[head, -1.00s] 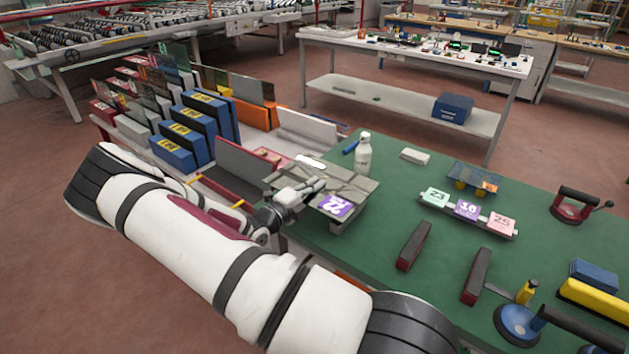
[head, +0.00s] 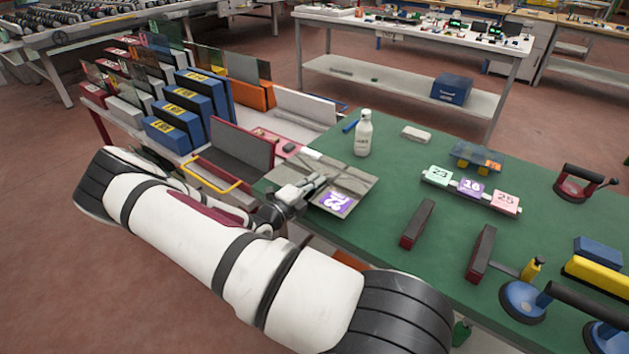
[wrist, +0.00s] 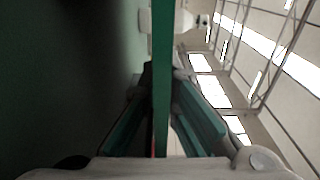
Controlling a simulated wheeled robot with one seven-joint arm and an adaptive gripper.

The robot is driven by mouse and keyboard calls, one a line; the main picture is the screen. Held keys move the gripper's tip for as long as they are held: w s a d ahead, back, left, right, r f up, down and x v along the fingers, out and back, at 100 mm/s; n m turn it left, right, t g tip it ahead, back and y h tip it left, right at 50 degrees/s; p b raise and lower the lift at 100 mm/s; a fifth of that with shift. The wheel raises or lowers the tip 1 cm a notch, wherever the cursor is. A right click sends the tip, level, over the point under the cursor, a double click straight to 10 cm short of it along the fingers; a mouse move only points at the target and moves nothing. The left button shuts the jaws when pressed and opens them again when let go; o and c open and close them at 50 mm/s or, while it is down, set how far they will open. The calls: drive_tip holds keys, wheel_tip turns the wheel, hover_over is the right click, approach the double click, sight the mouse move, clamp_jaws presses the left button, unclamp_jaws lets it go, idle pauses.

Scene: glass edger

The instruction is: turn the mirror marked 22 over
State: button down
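The mirror marked 22 (head: 352,182) is a grey reflecting plate at the left edge of the green table. Its purple label with 22 (head: 335,202) faces up, on the near part. My gripper (head: 312,186) is at the plate's left side and shut on its edge. In the wrist view the mirror (wrist: 163,70) shows edge-on as a thin green strip between the two fingers (wrist: 163,115). The dark table side is on one face and the ceiling on the other, so the plate looks about level. Whether it touches the table I cannot tell.
A white bottle (head: 363,135) stands just behind the mirror. Numbered tags 23, 16 and 25 (head: 470,188) sit to the right, with two dark red bars (head: 418,224) nearer. Racks of blue blocks and panels (head: 190,110) stand left. Green tabletop (head: 395,180) is clear between.

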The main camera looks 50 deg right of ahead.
drive_tip(key=shift+f, duration=0.35)
idle(0.9)
drive_tip(key=c, duration=1.7)
unclamp_jaws()
drive_tip(key=shift+f, duration=0.1)
drive_tip(key=a, duration=1.2)
drive_tip(key=shift+s, duration=0.25)
